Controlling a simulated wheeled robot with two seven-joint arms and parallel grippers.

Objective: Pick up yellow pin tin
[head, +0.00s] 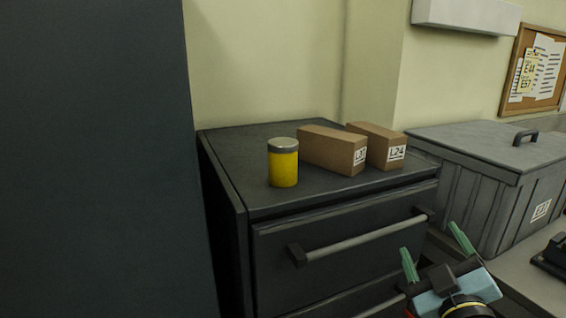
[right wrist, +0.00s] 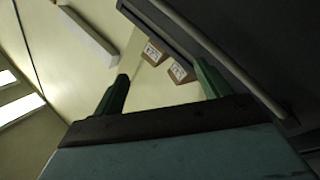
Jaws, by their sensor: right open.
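The yellow pin tin (head: 284,168), a yellow cylinder with a grey lid, stands upright on top of the dark drawer cabinet (head: 240,186), near its front left. My right gripper (head: 434,243) is open and empty, low in front of the cabinet's right side. It is well apart from the tin, to the right of it and lower. In the right wrist view its two green fingers (right wrist: 162,88) are spread with nothing between them that they hold. I do not make out the tin in that view. My left gripper is not in view.
Two brown boxes (head: 333,150) (head: 378,147) with labels stand right of the tin on the cabinet. A drawer handle (head: 360,240) sticks out in front. A grey lidded bin (head: 480,185) stands to the right. A tall dark panel (head: 95,160) fills the left.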

